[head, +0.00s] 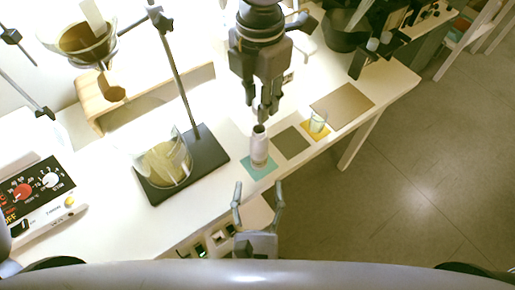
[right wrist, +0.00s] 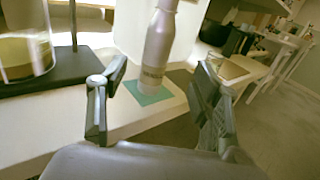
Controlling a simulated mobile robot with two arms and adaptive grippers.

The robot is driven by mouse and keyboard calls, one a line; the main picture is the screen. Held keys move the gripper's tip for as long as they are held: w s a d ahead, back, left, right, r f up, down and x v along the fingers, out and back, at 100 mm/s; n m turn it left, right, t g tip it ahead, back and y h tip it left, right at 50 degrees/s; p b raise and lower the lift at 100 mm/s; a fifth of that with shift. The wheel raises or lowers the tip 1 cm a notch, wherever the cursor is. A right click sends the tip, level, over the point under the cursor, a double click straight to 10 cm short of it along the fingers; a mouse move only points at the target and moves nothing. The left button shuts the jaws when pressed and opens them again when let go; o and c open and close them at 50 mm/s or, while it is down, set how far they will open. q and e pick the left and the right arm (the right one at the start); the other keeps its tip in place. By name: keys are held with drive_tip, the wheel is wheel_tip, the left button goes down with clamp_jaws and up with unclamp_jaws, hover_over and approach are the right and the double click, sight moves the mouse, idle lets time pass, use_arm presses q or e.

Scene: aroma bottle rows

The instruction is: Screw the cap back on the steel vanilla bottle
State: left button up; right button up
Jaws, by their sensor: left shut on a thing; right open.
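The steel vanilla bottle (head: 259,152) stands upright on a teal mat (head: 249,172) near the table's front edge. It also stands in the right wrist view (right wrist: 158,50), its top cut off by the frame. My left gripper (head: 264,112) points down just above the bottle's mouth. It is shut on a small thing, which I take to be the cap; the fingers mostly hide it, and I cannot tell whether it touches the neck. My right gripper (head: 258,200) is open and empty in front of the bottle, its fingers (right wrist: 155,95) spread to either side, apart from it.
A dark grey mat (head: 291,142) and a small glass (head: 317,122) on a yellow mat lie right of the bottle. A beaker (head: 165,163) on a dark stand base (head: 208,152) stands left. A hotplate-like device (head: 38,195) is far left. Floor is open at right.

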sight(259, 154)
drive_tip(key=w, duration=1.2)
drive_tip(key=shift+w+f, duration=0.1)
drive_tip(key=shift+w, duration=0.1)
drive_tip(key=shift+c, duration=0.4)
clamp_jaws()
